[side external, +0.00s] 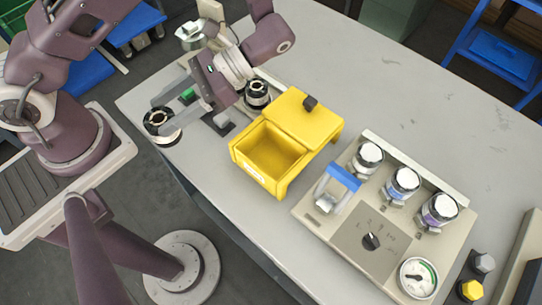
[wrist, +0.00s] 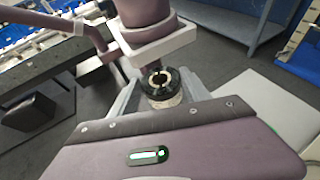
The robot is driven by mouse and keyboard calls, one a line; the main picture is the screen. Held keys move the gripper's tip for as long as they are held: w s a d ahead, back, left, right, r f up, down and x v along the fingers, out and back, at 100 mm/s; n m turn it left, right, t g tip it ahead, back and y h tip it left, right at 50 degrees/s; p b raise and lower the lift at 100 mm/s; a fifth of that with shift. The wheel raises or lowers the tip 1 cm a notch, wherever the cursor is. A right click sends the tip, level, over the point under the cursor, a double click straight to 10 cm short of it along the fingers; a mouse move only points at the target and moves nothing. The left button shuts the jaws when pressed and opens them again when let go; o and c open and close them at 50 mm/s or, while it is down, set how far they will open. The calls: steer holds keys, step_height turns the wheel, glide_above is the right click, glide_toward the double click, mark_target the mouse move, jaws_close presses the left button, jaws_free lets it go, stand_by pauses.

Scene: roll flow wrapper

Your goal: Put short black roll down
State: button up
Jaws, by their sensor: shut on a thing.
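The short black roll (side external: 159,122) has a black ring around a pale core and a whitish lower side. My gripper (side external: 165,118) is shut on it, with a finger on either side, near the table's left end. The roll also shows between the fingertips in the wrist view (wrist: 159,79). Its underside is hidden, so I cannot tell whether it touches anything. A second black-and-white roll (side external: 257,92) stands upright behind my gripper, beside the yellow box.
A yellow open box (side external: 262,180) with a partly covering lid is at the middle of the grey table (side external: 400,95). A beige control panel (side external: 330,228) with several capped jars, a knob and a gauge stands to its right. The table's rear right is clear.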

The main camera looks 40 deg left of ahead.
steer(key=s+d+n+g+h, duration=0.1)
steer(key=s+d+n+h, duration=0.1)
steer(key=d+n+h, duration=0.45)
steer(key=n+t+h, duration=1.2)
steer(key=n+t, duration=0.2)
steer(key=n, duration=0.2)
glide_above(287, 141)
steer(key=s+a, duration=0.3)
steer(key=s, duration=0.2)
step_height(287, 141, down, 7)
steer(key=shift+w+d+r, duration=0.1)
steer(key=shift+w+d, duration=0.05)
steer(key=shift+d, duration=0.05)
steer(key=shift+f+h, duration=0.25)
steer(key=shift+f, duration=0.35)
